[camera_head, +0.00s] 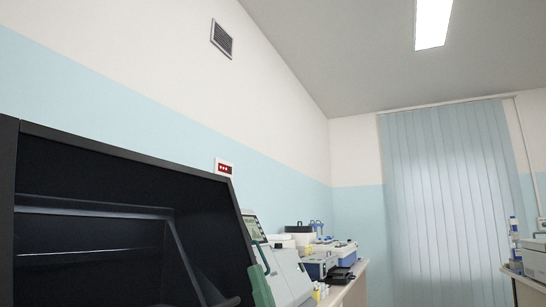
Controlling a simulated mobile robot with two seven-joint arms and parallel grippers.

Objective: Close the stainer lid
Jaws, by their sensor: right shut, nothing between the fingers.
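A large dark machine part with a black frame (120,155), which looks like the stainer with its raised lid, fills the lower left. Its top edge slopes down to the right. Inside the frame are a dark horizontal ledge (90,207) and a slanted dark bar (190,258). The picture cuts off its lower part, so I cannot tell how far open the lid is. I cannot make out either gripper in this view.
A grey-green instrument with a screen (253,226) stands just right of the dark frame. Several lab devices crowd the bench (350,290) beyond. Another bench (527,290) with equipment is at the far right. A red display (225,168) shows above the frame's right corner.

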